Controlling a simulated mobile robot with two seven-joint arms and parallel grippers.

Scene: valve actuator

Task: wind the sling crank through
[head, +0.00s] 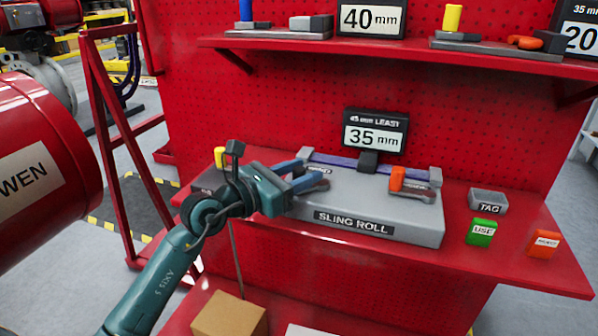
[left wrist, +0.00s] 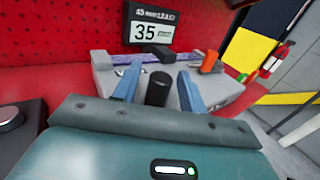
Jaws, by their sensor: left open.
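The grey sling roll (head: 350,205) sits on the red bench, with a purple sling strip (head: 355,165) along its back edge. My left gripper (head: 312,172) is over its left end, with two blue fingers apart. In the left wrist view, a black upright cylinder, seemingly the crank's grip (left wrist: 157,90), shows between the open fingers of my left gripper (left wrist: 158,71). I cannot tell whether either finger touches it. The crank's arm is mostly hidden behind the gripper in the head view. An orange-topped clamp-like part (head: 397,178) stands on the right end of the roll. My right gripper is not shown.
A display reading 35 mm (head: 375,131) stands behind the roll. A grey tag tray (head: 487,201), a green card (head: 482,231) and an orange card (head: 543,244) are at the right. A red shelf (head: 400,55) hangs above. A cardboard box (head: 230,316) is below.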

